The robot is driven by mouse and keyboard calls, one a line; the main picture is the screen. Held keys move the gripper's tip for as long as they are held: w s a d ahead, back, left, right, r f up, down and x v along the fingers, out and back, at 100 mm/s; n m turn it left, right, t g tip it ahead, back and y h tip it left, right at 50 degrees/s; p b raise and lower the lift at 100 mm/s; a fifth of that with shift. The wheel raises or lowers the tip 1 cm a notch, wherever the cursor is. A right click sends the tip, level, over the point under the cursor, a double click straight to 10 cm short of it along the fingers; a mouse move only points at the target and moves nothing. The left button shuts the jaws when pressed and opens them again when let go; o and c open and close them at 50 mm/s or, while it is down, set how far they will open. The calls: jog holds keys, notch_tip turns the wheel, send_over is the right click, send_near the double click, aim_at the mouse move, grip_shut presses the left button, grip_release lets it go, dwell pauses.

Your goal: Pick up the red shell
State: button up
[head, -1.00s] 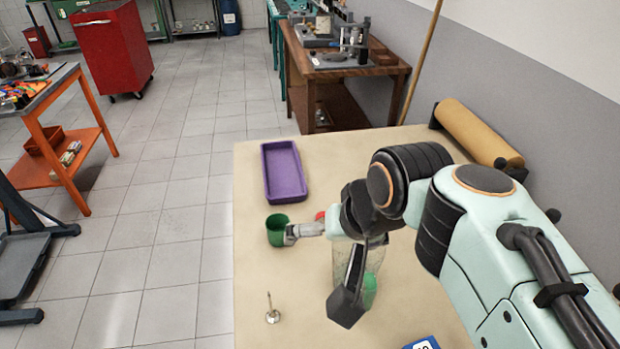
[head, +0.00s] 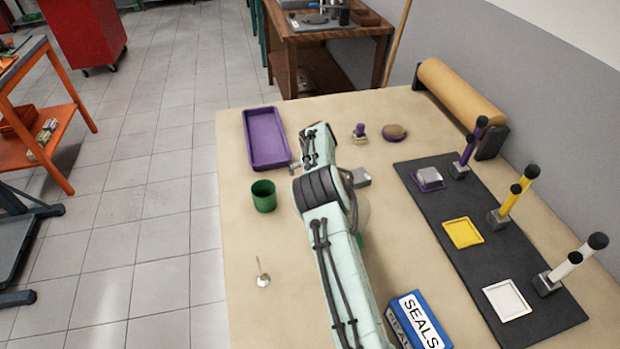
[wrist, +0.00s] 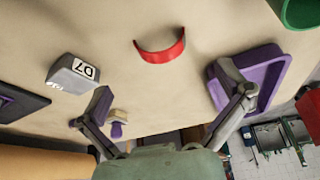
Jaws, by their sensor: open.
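The red shell (wrist: 161,47) is a curved red piece lying on the tan tabletop. It shows in the upper middle of the wrist view, with its convex side toward my gripper. My gripper (wrist: 165,82) is open and empty, with its two fingers spread wide. In that picture the shell lies beyond the fingertips, between their two lines and apart from both. In the head view the shell does not show; my arm covers the middle of the table there.
A purple tray (head: 250,141) and green cup (head: 264,196) stand left of my arm, with a metal valve (head: 263,278) nearer. A grey block marked D7 (wrist: 72,75) lies near the shell. A dark mat (head: 470,240) with small trays and a SEALS box (head: 415,320) are right.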

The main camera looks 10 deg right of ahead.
jog(key=shift+x, duration=3.3)
jog(key=shift+a, duration=0.1)
jog(key=shift+c, duration=0.3)
jog(key=shift+s, duration=0.1)
jog(key=c, duration=1.2)
